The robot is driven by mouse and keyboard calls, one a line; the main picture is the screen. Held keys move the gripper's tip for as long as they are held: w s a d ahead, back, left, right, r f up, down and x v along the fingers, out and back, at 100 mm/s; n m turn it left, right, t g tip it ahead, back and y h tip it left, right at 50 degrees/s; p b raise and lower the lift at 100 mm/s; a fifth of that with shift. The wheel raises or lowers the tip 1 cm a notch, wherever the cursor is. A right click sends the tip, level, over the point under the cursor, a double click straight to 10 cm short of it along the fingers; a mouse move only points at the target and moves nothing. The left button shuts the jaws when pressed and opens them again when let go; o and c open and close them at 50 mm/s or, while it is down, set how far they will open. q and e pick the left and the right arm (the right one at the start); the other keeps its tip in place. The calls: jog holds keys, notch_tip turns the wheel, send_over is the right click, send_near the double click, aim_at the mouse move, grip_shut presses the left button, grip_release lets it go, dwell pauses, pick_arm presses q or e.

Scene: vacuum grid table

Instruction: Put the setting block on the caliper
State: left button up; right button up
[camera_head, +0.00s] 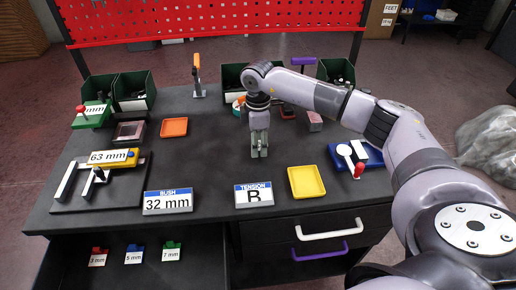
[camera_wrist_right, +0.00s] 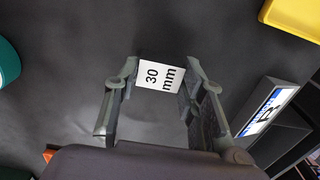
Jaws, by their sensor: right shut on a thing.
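My right gripper (camera_head: 259,152) points down over the middle of the table. It is shut on a small block with a white "30 mm" label (camera_wrist_right: 161,75), which shows between its fingers in the right wrist view; the gripper (camera_wrist_right: 162,66) hides most of the block's sides. I cannot tell if the block touches the table. The caliper seems to be the device with grey jaws (camera_head: 66,183) on a dark plate (camera_head: 118,205) at the left. A yellow piece marked "63 mm" (camera_head: 112,158) sits at its back. My left gripper is not in view.
Signs "BUSH 32 mm" (camera_head: 168,202) and "TENSION B" (camera_head: 253,195) stand along the front edge. A yellow tray (camera_head: 306,182) and a blue device with a red knob (camera_head: 359,157) are to the right. An orange tray (camera_head: 174,127) and green bins (camera_head: 134,88) are behind.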

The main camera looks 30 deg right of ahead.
grip_shut()
jog(key=shift+r, duration=0.1)
jog(key=shift+w+r, duration=0.1)
jog(key=shift+r, duration=0.05)
notch_tip(320, 180, up, 20)
jog(key=b, duration=0.1)
jog(key=shift+f, duration=0.2)
